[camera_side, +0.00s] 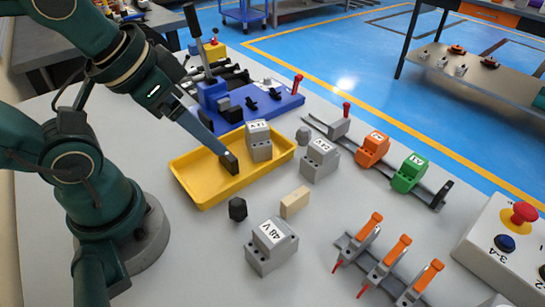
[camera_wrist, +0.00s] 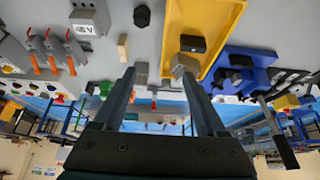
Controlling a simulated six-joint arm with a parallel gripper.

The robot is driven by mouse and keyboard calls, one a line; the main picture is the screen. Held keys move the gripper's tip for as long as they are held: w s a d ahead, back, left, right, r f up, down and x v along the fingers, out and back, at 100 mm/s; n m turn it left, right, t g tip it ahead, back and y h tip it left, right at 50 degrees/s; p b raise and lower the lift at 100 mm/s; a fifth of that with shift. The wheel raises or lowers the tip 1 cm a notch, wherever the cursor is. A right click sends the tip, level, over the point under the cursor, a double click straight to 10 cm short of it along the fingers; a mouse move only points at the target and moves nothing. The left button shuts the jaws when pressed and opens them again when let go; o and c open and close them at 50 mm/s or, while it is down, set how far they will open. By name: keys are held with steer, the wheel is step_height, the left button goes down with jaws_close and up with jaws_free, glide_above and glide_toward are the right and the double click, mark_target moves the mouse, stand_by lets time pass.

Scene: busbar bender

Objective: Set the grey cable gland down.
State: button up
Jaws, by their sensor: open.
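The grey cable gland (camera_side: 303,134) is a small grey faceted piece. It stands on the table just past the right corner of the yellow tray (camera_side: 205,198), behind a grey module (camera_side: 320,160). I cannot pick it out surely in the wrist view. My gripper (camera_side: 218,148) hangs over the tray, left of the gland and apart from it. In the wrist view the two fingers (camera_wrist: 160,73) are spread wide with nothing held between them.
A dark block (camera_side: 229,163) and a grey module (camera_side: 258,141) are in the tray. A black gland (camera_side: 238,208), a beige block (camera_side: 294,202) and a 48 V module (camera_side: 271,246) stand in front. A blue bender (camera_side: 260,103) is behind; orange-handled levers (camera_side: 383,260) stand front right.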

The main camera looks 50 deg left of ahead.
steer(key=w+r+m+t, duration=0.2)
steer(key=w+r, duration=0.2)
steer(key=w, duration=0.3)
steer(key=g, duration=0.2)
glide_above(302, 129)
steer(key=s, duration=0.2)
step_height(302, 129, down, 10)
step_height(302, 129, down, 4)
steer(key=shift+r+n+g, duration=0.1)
steer(key=shift+n+g, duration=0.3)
steer(key=shift+g, duration=0.1)
steer(key=shift+x, duration=2.5)
jaws_close()
